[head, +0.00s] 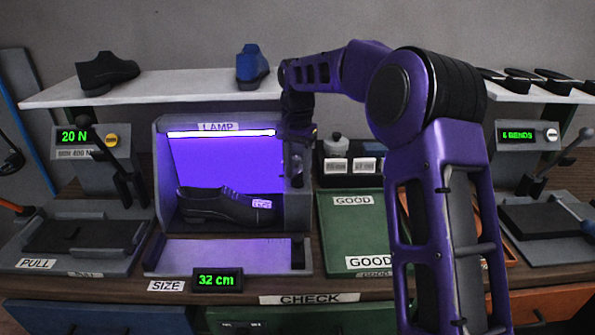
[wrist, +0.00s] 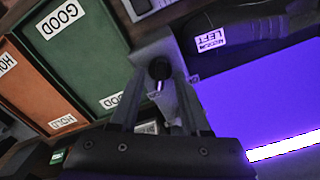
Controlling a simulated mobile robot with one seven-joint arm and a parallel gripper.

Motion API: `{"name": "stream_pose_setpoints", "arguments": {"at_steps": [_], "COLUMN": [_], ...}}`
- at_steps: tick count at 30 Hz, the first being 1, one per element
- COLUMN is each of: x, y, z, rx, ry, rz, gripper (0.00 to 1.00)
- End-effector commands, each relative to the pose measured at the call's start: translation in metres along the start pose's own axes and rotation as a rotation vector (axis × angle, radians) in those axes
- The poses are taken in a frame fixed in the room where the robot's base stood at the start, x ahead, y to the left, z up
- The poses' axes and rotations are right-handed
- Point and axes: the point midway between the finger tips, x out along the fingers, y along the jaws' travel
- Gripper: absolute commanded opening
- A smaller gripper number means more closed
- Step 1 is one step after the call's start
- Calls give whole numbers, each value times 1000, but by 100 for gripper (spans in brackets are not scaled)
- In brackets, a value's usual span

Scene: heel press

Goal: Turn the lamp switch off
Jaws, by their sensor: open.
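The lamp box (head: 162,165), labelled LAMP, stands on the bench with its white tube (head: 220,133) lit and purple light filling it. The tube also glows in the wrist view (wrist: 285,147). A dark shoe (head: 225,206) with a small tag sits inside. In the wrist view the lamp switch (wrist: 159,70), a short lever with a round black knob, stands on the box's side. My gripper (wrist: 158,80) is open, with one finger on each side of the knob; I cannot tell whether they touch it.
A green GOOD tray (head: 340,232) lies right of the box. A black holder (head: 350,178) with small items stands behind it. A shelf (head: 190,86) with shoes runs above. A 32 cm display (head: 217,281) stands in front. Lever presses stand at both sides.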

Motion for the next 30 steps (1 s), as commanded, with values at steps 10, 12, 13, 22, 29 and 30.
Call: {"name": "stream_pose_setpoints", "arguments": {"at_steps": [10,12,13,22,29,30], "x": [2,2,2,1,1,0], "y": [0,0,0,0,0,0], "z": [0,0,0,0,0,0], "rx": [0,0,0,0,-14,-21], "ry": [0,0,0,0,0,0], "rz": [0,0,0,0,0,0], "gripper": [37,25,19,0,0,0]}}
